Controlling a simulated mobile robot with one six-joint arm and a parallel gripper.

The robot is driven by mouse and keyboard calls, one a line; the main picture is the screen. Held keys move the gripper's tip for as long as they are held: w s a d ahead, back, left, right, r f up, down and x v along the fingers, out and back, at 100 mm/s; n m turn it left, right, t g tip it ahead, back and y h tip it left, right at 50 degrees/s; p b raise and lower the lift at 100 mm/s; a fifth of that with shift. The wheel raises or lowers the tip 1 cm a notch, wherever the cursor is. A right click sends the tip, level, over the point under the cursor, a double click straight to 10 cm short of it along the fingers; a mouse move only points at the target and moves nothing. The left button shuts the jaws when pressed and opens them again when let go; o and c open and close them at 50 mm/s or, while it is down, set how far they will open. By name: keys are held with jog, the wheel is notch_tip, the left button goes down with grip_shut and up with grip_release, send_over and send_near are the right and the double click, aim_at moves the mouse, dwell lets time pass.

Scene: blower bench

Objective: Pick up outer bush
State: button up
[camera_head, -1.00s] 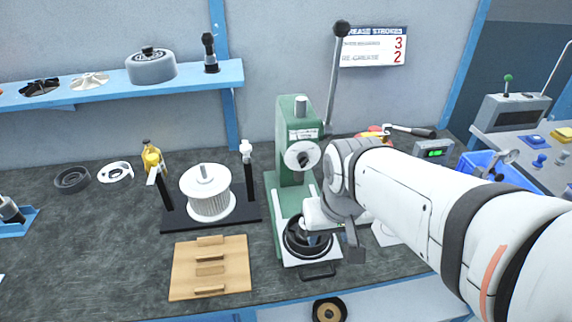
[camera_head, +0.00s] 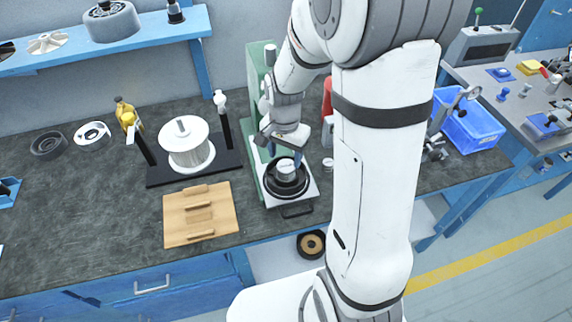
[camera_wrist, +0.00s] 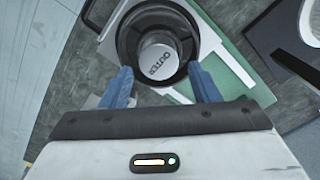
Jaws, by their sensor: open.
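The outer bush (camera_wrist: 158,61) is a silver cylinder with "OUTER" on its top face in the wrist view. It stands upright in the middle of a black round part on the green press. In the head view the bush (camera_head: 286,168) shows as a pale cylinder in the black ring (camera_head: 287,186). My gripper (camera_wrist: 160,85) is open, with blue fingers spread just short of the bush, one to each side of it in the wrist view. In the head view the gripper (camera_head: 287,150) is just above the bush. Nothing is in its jaws.
The green press (camera_head: 256,85) stands close behind my gripper. A wooden board (camera_head: 200,214) and a stand with a white rotor (camera_head: 187,148) are to the left. A blue bin (camera_head: 470,128) is at the right. The bench's left front is clear.

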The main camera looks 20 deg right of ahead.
aim_at(286, 166)
jog(key=shift+d+f+p, duration=0.2)
jog(key=shift+f+p, duration=0.2)
jog(key=shift+f, duration=2.25)
jog(key=shift+c, duration=0.5)
jog(key=c, duration=0.8)
